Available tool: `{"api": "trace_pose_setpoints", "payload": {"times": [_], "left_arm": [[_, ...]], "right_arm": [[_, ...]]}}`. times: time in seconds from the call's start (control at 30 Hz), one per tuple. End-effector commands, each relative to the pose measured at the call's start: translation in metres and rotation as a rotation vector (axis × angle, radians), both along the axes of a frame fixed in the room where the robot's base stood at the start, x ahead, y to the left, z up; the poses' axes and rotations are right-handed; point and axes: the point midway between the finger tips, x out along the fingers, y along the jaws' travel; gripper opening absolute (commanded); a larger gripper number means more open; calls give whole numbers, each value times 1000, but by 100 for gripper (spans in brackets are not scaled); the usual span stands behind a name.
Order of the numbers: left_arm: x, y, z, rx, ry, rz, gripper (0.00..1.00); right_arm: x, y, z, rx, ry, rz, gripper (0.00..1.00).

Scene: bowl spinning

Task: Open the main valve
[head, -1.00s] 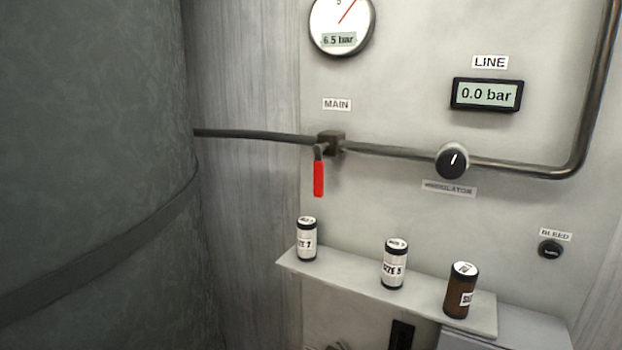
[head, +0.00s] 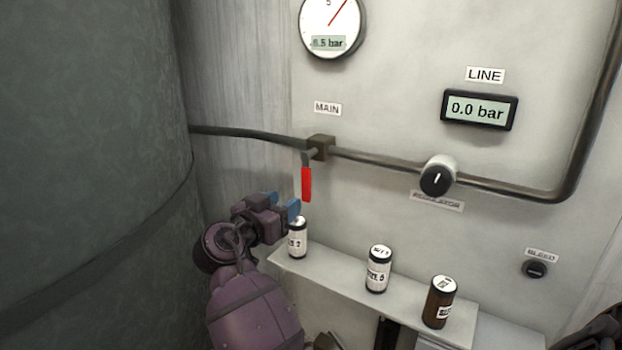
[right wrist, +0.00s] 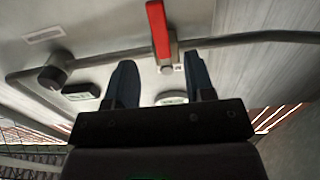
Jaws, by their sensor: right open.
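The main valve (head: 321,148) sits on the pipe under the MAIN label, and its red lever (head: 306,184) hangs straight down, across the pipe. My right gripper (head: 285,208) is just below and left of the lever in the head view, its blue fingers open and empty. In the right wrist view the red lever (right wrist: 158,30) shows beyond the two spread fingers (right wrist: 159,68), in line with the gap between them. Contact with the lever does not show. My left gripper is not in view.
A shelf (head: 335,283) below the valve holds three small canisters; the leftmost canister (head: 297,238) is close by my right gripper in the picture. The regulator knob (head: 437,178) is to the right. The LINE display (head: 479,109) reads 0.0 bar. A large tank (head: 90,150) fills the left.

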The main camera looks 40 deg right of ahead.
Motion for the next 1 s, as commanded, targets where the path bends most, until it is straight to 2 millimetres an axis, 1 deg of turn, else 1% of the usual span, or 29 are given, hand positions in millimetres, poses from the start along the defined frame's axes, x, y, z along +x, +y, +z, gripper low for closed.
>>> {"api": "trace_pose_setpoints", "payload": {"times": [0.03, 0.17, 0.5, 0.63, 0.8, 1.0], "left_arm": [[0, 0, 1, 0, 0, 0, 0], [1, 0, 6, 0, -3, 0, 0], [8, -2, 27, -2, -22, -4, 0], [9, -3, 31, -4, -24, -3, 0], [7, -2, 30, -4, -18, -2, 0], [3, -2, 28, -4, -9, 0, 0]], "right_arm": [[1, -2, 3, -1, -6, -7, 49], [5, -13, 4, -2, -7, -10, 49], [27, -66, 5, -3, -5, -7, 49], [33, -82, 4, -3, -4, -6, 49], [39, -95, 3, -1, -5, -4, 49], [41, -99, 2, 0, -4, -4, 49]]}}
